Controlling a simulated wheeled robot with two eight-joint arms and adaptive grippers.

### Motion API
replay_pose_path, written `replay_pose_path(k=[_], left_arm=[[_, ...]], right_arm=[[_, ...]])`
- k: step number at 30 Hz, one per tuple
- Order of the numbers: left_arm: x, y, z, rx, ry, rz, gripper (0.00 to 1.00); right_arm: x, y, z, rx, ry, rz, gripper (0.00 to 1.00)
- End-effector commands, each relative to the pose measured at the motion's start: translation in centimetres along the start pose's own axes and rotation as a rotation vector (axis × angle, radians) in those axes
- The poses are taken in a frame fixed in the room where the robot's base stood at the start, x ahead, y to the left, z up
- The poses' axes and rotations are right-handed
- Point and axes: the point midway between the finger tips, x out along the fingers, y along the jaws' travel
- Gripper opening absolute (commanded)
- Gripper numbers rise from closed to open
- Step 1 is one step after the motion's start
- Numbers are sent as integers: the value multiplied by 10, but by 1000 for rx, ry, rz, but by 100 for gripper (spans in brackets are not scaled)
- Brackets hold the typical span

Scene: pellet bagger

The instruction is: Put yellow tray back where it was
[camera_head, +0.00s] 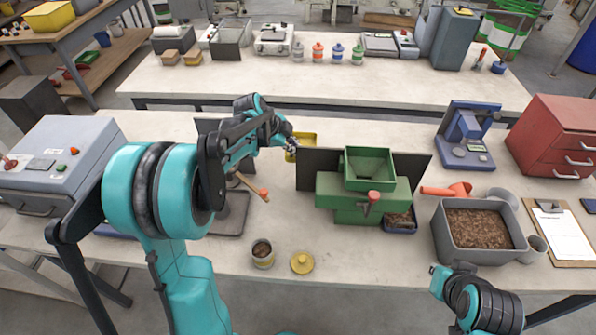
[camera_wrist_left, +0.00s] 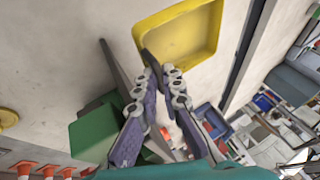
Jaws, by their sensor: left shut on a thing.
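The yellow tray (camera_head: 307,139) is at the back of the near table, partly hidden behind my left gripper and beside a dark upright panel. My left gripper (camera_head: 291,148) is shut on the tray's near edge. In the left wrist view, the shallow yellow tray (camera_wrist_left: 190,32) has raised walls, looks empty, and meets the fingertips of the left gripper (camera_wrist_left: 158,68) at its rim. I cannot tell whether the tray touches the tabletop. Part of my right arm shows at the bottom right of the head view, but its fingers do not.
The green bagger (camera_head: 362,190) and dark panel (camera_head: 318,165) stand just right of the tray. A grey bin of pellets (camera_head: 440,222), a blue machine (camera_head: 468,140) and red drawers (camera_head: 550,135) are farther right. A grey machine (camera_head: 70,135) stands left. The table's front middle holds a cup (camera_head: 262,256).

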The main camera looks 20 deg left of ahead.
Motion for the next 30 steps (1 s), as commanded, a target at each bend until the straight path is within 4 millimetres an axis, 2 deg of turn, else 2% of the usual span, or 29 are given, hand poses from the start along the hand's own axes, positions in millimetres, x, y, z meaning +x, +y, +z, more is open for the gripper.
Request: replay_pose_path(k=[1, 3, 11, 18, 29, 30], left_arm=[[13, 6, 6, 0, 0, 0, 0], [24, 11, 10, 0, 0, 0, 0], [40, 18, 17, 0, 0, 0, 0], [71, 33, 30, 0, 0, 0, 0], [75, 35, 32, 0, 0, 0, 0], [76, 35, 32, 0, 0, 0, 10]], right_arm=[[6, 0, 4, 0, 0, 0, 0], [8, 0, 6, 0, 0, 0, 0], [12, 0, 9, 0, 0, 0, 0], [23, 0, 16, 0, 0, 0, 0], [24, 0, 17, 0, 0, 0, 0], [24, 0, 17, 0, 0, 0, 0]])
